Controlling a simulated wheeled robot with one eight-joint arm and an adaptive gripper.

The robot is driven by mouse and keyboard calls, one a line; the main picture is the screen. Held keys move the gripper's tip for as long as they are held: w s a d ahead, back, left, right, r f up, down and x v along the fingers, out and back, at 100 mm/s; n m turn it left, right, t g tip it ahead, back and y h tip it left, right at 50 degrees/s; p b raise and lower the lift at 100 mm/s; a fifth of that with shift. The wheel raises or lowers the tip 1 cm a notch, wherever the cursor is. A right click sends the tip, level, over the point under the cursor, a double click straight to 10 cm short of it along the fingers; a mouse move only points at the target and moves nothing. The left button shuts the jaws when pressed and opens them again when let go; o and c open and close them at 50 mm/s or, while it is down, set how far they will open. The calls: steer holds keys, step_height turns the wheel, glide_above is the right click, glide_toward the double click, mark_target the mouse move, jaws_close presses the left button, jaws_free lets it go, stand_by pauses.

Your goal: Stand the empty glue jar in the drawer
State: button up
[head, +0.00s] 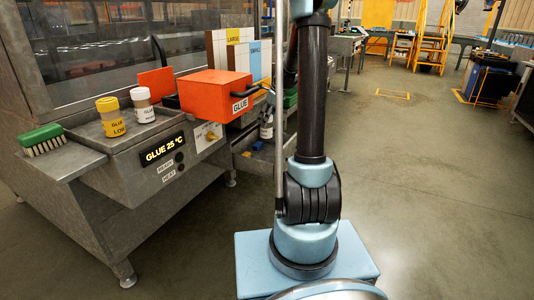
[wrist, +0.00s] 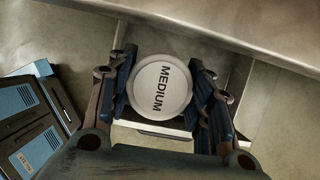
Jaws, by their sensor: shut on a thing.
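My gripper (wrist: 161,92) is shut on a round jar with a white lid (wrist: 153,80) reading MEDIUM, one finger on each side, in the wrist view. The lid faces the camera and hides the jar's body, so I cannot tell if it is empty. An open drawer (wrist: 240,76) with pale walls shows below and around the jar. I cannot tell whether the jar touches the drawer floor.
In the head view, a yellow-lidded jar (head: 111,117) and a white-lidded jar (head: 142,104) stand on the glue station (head: 128,150). A green brush (head: 42,139) lies at left; an orange box (head: 213,94) juts out. Dark cases with blue panels (wrist: 28,125) lie left in the wrist view. Right floor is open.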

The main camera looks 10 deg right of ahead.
step_height(320, 180, down, 16)
steer(key=d, duration=0.1)
steer(key=shift+d+f, duration=0.2)
steer(key=shift+d, duration=0.2)
stand_by(0.3)
steer(key=o, duration=1)
steer(key=shift+o, duration=0.2)
